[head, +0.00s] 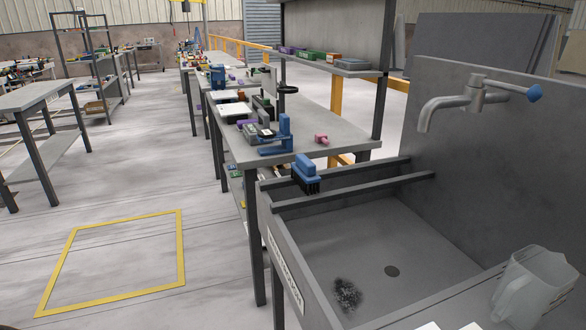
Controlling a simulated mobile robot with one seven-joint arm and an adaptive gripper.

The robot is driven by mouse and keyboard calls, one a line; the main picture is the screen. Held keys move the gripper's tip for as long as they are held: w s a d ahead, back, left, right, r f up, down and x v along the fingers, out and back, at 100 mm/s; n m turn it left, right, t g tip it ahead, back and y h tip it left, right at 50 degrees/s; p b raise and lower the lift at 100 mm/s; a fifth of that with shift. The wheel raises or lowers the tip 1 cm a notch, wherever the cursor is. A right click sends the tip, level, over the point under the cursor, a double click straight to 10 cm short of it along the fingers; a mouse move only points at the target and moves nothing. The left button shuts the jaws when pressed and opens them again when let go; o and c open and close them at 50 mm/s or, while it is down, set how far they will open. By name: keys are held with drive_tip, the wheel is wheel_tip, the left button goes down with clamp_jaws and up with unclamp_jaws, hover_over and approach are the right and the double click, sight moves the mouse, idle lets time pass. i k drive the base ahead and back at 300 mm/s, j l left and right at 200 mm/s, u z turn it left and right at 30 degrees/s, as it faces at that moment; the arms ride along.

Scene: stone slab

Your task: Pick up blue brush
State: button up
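A blue brush (306,172) with dark bristles pointing down is at the back left corner of a grey stone sink (330,235). It appears to rest by the rim and the bars across the sink's back; its exact contact is hard to tell. My gripper does not show in the head view, so its distance from the brush cannot be told.
A tap (465,100) with a blue handle juts over the sink from the right. A translucent jug (535,285) stands at the right front. A dark patch (347,294) lies in the basin. A workbench (335,138) with tools stands behind.

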sight(305, 175)
drive_tip(key=i+j, duration=0.35)
drive_tip(key=j, duration=0.15)
drive_tip(key=i+j, duration=0.3)
drive_tip(key=j, duration=0.2)
drive_tip(key=i+j+z, duration=0.1)
drive_tip(key=j, duration=0.25)
drive_tip(key=i+j, duration=0.3)
drive_tip(key=i+j+z, duration=0.15)
drive_tip(key=j, duration=0.25)
drive_tip(key=i+z, duration=0.1)
drive_tip(key=z, duration=0.35)
drive_tip(key=i+l+z, duration=0.1)
drive_tip(key=z, duration=0.35)
drive_tip(key=i+z, duration=0.1)
drive_tip(key=z, duration=0.4)
drive_tip(key=i, duration=0.25)
